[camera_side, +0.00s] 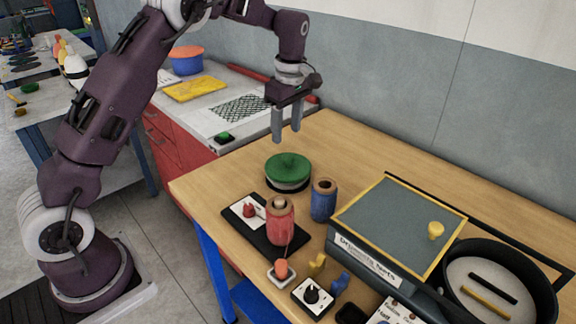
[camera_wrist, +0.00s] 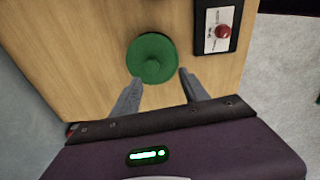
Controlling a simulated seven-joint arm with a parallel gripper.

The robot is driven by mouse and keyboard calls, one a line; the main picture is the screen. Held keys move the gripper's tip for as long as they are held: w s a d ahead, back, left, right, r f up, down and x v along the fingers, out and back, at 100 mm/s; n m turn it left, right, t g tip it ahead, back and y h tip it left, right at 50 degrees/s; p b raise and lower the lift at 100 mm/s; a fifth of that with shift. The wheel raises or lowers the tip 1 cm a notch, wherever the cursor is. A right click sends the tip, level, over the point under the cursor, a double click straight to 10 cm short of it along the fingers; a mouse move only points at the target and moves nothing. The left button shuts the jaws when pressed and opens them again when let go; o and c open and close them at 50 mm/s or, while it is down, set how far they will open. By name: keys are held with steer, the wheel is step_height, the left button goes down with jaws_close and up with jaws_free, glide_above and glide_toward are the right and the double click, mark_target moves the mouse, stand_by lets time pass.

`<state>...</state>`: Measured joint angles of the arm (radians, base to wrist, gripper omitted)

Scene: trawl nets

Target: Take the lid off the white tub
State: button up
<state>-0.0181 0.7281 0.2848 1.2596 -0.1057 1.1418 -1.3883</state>
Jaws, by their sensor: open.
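A round green lid with a small raised knob (camera_side: 288,163) sits on a low tub (camera_side: 288,185) on the wooden table. Only a narrow, partly dark and pale strip of the tub's side shows below the lid. In the wrist view the lid (camera_wrist: 152,57) is seen from above and hides the tub. My gripper (camera_side: 287,135) is open and empty, pointing down above the lid and apart from it. In the wrist view the fingertips (camera_wrist: 160,76) appear spread to either side of the lid's near part.
Blue (camera_side: 323,200) and red (camera_side: 281,220) spools stand close by, the red one on a black tray (camera_side: 240,225). A yellow-edged grey box (camera_side: 395,222) and a black round pan (camera_side: 545,290) are at right. Bare table lies behind and left of the lid.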

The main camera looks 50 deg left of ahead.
mark_target(288, 156)
steer(key=shift+n, duration=0.6)
steer(key=f, duration=0.3)
steer(key=w+a+f, duration=0.1)
steer(key=f, duration=0.3)
steer(key=w+f, duration=0.1)
steer(key=f, duration=0.2)
steer(key=shift+w+a+f, duration=0.1)
steer(key=shift+a+f, duration=0.05)
steer(key=shift+a, duration=0.15)
steer(key=shift+c, duration=0.3)
jaws_close()
